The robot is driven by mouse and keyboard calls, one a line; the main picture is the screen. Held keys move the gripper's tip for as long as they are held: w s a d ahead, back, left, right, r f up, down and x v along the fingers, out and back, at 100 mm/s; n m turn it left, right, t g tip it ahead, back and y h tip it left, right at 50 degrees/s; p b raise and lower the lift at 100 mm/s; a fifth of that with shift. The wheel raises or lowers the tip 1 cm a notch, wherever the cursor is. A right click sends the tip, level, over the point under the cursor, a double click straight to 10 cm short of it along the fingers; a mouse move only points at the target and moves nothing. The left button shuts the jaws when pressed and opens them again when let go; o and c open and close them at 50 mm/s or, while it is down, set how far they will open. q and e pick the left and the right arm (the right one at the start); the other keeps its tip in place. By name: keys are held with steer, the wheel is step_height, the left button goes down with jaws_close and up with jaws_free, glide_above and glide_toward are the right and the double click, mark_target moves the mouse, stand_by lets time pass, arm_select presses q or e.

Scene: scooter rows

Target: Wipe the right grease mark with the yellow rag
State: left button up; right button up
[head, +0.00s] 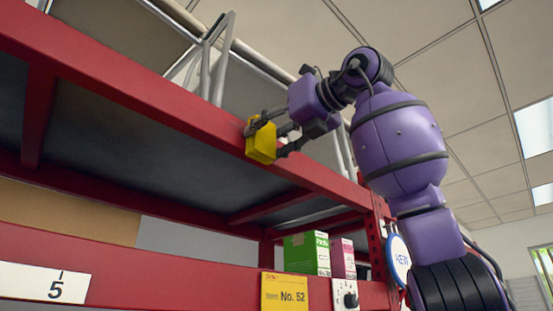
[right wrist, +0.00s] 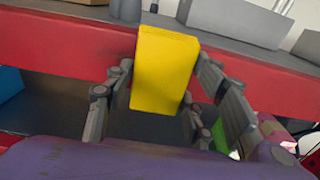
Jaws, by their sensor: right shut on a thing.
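The yellow rag (head: 261,143) is a block-shaped yellow piece held at the red upper beam (head: 150,85) of the rack. My right gripper (head: 265,137) is shut on it, with the fingers on either side. In the right wrist view the rag (right wrist: 165,70) sits between the two fingers, in front of the red beam (right wrist: 60,45). I cannot tell whether it touches the beam. No grease mark shows in either view; the rag and gripper may hide it. My left gripper is not in view.
Below the beam, a green box (head: 307,253) and a pink box (head: 342,257) stand on a lower shelf. The lower red beam (head: 180,275) carries a yellow "No. 52" sign (head: 284,292) and a white control box (head: 346,295). Metal tubes (head: 221,70) rise above the upper beam.

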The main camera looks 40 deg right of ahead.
mark_target(227, 126)
steer(key=shift+s+a, duration=0.15)
steer(key=shift+a, duration=1.95)
steer(key=shift+s+a, duration=0.15)
steer(key=shift+a, duration=1.95)
steer(key=shift+d, duration=0.1)
steer(key=s, duration=0.6)
steer(key=shift+d, duration=0.25)
steer(key=s, duration=0.3)
steer(key=shift+d, duration=0.1)
steer(key=shift+w, duration=0.2)
steer(key=shift+w+a, duration=0.15)
steer(key=shift+w, duration=1.45)
steer(key=shift+w+a, duration=0.1)
steer(key=shift+w, duration=1.45)
